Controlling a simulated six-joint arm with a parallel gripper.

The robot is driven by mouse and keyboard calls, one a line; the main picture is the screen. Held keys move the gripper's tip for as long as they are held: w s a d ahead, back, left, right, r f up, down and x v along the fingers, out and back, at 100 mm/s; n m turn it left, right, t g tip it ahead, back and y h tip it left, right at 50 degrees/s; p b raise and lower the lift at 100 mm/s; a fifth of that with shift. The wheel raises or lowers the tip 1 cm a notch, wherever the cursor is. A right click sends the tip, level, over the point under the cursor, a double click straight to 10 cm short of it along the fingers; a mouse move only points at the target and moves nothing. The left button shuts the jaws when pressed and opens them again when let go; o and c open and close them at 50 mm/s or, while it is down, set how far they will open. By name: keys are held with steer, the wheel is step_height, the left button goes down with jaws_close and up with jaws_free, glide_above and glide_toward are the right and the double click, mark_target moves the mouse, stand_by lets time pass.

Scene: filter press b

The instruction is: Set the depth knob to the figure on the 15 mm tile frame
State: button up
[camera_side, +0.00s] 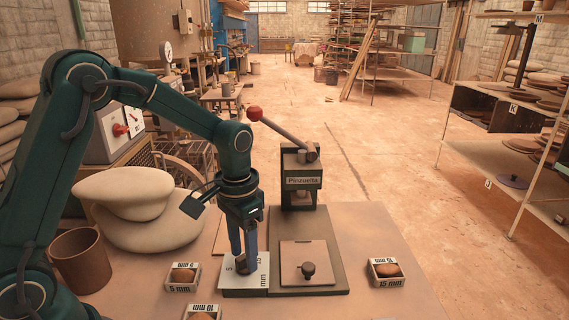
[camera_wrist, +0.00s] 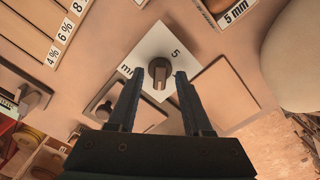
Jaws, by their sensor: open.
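The depth knob (camera_wrist: 159,70) is a dark round knob with a raised grip bar, on a white dial plate (camera_wrist: 152,42) with a "5" visible. In the side view my gripper (camera_side: 243,262) mostly hides the knob. The 15 mm tile frame (camera_side: 388,283) holds a brown lump at the right.
The press (camera_side: 301,180) labelled "Pinzuelita" has a red-ended lever (camera_side: 280,130) behind my gripper. A knobbed square plate (camera_side: 319,252) lies on its base. The 5 mm frame (camera_side: 182,287), another frame (camera_side: 202,309), a brown pot (camera_side: 81,262) and pale stacked sacks (camera_side: 150,225) are left.

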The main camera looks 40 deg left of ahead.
mark_target(244, 256)
steer(key=shift+r, duration=2.6)
steer(key=shift+r, duration=0.15)
steer(key=s+d+r+t, duration=0.1)
steer(key=s+r+t, duration=0.3)
steer(key=s+r, duration=0.3)
steer(key=s+f+n+t, duration=0.1)
steer(key=s, duration=0.5)
steer(key=shift+d+f+t, duration=0.2)
steer(key=shift+f+t, duration=0.1)
